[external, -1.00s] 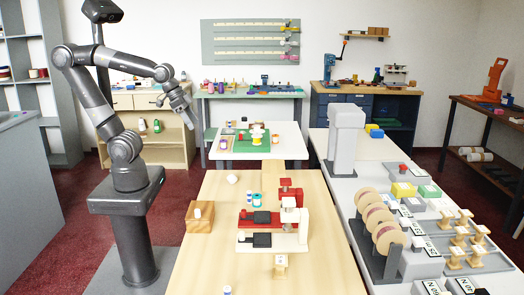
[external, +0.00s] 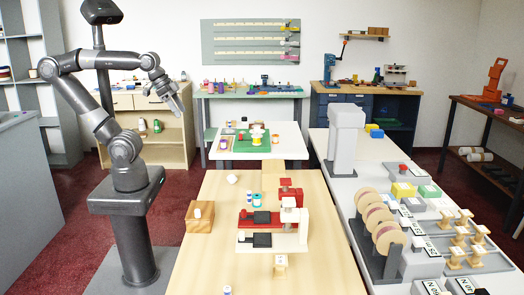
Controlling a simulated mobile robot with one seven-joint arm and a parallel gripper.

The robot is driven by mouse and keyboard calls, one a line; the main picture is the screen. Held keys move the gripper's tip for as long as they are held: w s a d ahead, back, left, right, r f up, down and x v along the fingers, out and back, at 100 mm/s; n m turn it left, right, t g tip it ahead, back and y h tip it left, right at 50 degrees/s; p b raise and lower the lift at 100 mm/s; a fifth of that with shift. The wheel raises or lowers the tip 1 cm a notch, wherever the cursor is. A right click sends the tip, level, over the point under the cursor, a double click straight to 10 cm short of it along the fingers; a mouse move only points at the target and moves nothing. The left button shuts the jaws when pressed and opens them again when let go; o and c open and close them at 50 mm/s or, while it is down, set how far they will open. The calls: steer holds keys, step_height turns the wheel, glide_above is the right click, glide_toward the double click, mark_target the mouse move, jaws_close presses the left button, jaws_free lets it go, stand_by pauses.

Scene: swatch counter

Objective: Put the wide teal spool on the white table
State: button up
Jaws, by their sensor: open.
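A wide teal spool with a white top (external: 256,200) stands upright on the light wooden table (external: 215,262), just behind the red-and-white device. A narrower blue-and-white spool (external: 249,196) stands close at its left. The white table (external: 290,147) is behind the wooden table and carries a green mat (external: 245,143) and several small items. My gripper (external: 178,109) is open and empty, high in the air to the left of both tables, well away from the teal spool.
The red-and-white device (external: 278,232) with black plates stands in front of the spools. A wooden box (external: 199,216) and a white object (external: 232,180) are to their left. A long white counter (external: 345,190) with a grey machine (external: 345,138) runs along the right.

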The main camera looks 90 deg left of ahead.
steer(key=w+d+f+n+g+h, duration=0.1)
steer(key=w+d+f+n, duration=0.3)
steer(key=w+f+n, duration=0.45)
steer(key=w+d+f+n, duration=0.5)
steer(key=w+f+n, duration=0.2)
steer(key=w+f, duration=0.25)
steer(key=w+r+n+t+h, duration=0.3)
steer(key=r+n+t, duration=0.1)
steer(key=r+n, duration=0.5)
steer(key=w+r+n+t+h, duration=0.2)
steer(key=w+r+n+t, duration=0.15)
steer(key=r+n, duration=0.45)
steer(key=m, duration=0.2)
glide_toward(257, 198)
steer(key=shift+w+a+f, duration=0.25)
steer(key=shift+w+f, duration=0.25)
steer(key=shift+w+a+f, duration=0.25)
steer(key=shift+w+f, duration=0.2)
steer(key=shift+w, duration=0.1)
steer(key=shift+w+d+f, duration=0.1)
steer(key=shift+w+f, duration=0.05)
steer(key=shift+f, duration=0.05)
steer(key=shift+x, duration=3.55)
